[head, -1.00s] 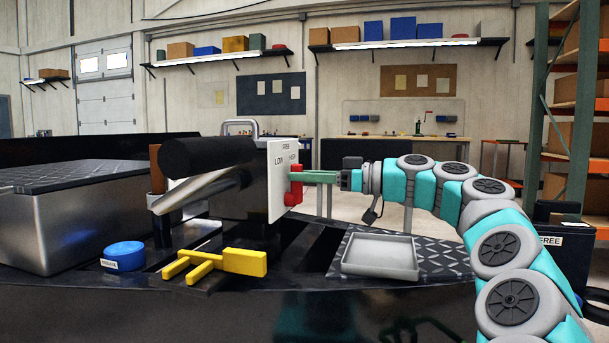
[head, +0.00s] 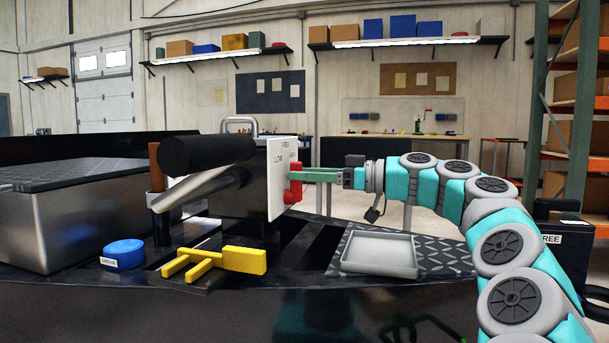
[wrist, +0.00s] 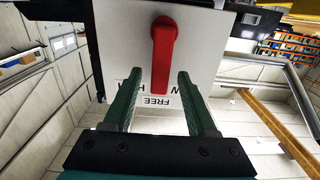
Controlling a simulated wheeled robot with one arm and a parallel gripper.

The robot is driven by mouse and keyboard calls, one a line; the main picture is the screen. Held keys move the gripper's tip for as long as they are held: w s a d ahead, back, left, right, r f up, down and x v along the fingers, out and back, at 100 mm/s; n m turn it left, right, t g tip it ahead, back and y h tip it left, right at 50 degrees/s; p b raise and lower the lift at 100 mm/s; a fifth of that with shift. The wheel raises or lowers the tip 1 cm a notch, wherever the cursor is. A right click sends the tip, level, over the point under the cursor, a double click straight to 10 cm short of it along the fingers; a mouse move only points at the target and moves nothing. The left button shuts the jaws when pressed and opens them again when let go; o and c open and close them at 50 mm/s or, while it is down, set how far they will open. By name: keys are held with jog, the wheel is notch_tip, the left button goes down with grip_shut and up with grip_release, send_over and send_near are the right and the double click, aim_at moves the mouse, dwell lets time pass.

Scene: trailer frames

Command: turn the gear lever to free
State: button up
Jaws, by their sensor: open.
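The gear lever (wrist: 162,60) is a red handle on a white plate (wrist: 205,40). In the wrist view it runs from its round hub down towards the upside-down FREE label, its end beside that word. In the head view the red lever (head: 295,184) stands roughly upright on the plate (head: 277,185), which has FREE at the top and LOW and HIGH below. My gripper (wrist: 157,78) has green fingers, open, one on each side of the lever's end with gaps showing. In the head view my gripper (head: 306,174) reaches the plate from the right.
A black cylinder (head: 205,153) and a metal bar lie left of the plate. A yellow fork-shaped piece (head: 240,260), a blue tin (head: 123,254) and a grey tray (head: 380,254) rest on the dark surface below. The space right of the plate, above the tray, is clear around my arm.

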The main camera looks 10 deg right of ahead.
jog(key=v, duration=0.7)
jog(key=shift+d, duration=0.1)
